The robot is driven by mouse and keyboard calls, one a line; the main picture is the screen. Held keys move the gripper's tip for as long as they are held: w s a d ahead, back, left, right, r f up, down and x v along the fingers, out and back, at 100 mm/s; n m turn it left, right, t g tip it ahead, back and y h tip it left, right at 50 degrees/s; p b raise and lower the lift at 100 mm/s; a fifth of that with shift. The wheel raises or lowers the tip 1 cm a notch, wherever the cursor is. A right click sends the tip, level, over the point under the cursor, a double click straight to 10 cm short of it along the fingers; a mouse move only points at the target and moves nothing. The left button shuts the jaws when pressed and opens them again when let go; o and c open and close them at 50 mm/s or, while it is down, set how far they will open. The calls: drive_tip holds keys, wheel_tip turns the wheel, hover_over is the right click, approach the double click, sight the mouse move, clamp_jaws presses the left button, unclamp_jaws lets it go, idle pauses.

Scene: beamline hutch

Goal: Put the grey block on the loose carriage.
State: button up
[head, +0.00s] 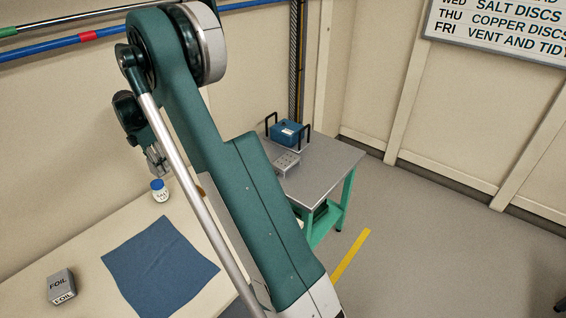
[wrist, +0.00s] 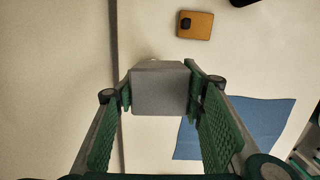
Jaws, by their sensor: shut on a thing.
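My gripper (wrist: 160,92) is shut on the grey block (wrist: 160,88), with a green ribbed finger on each side of it in the wrist view. The block appears held above the cream bench. In the head view my gripper (head: 156,162) is at the left, above the bench near the salt jar; the block is hard to make out there. An orange plate with a black knob (wrist: 199,28) lies on the bench, beyond the block and apart from it in the wrist view. It may be the loose carriage; I cannot confirm this. My arm mostly hides that spot in the head view.
A salt jar (head: 160,191) with a blue lid stands below my gripper. A blue cloth (head: 160,266) and a foil box (head: 61,286) are on the bench. A side table (head: 325,178) carries a blue case (head: 287,133) and a grey block with holes (head: 287,163).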

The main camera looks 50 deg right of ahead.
drive_tip(key=s+d, duration=0.3)
drive_tip(key=d, duration=1.4)
hover_over(286, 160)
drive_tip(key=a, duration=0.1)
wheel_tip(286, 160, down, 4)
drive_tip(key=shift+s+f+m, duration=0.1)
drive_tip(key=shift+f+m, duration=0.2)
drive_tip(key=shift+f, duration=0.25)
drive_tip(key=shift+f, duration=0.1)
drive_tip(key=shift+f, duration=3.05)
drive_tip(key=shift+f, duration=0.1)
drive_tip(key=shift+f, duration=1.75)
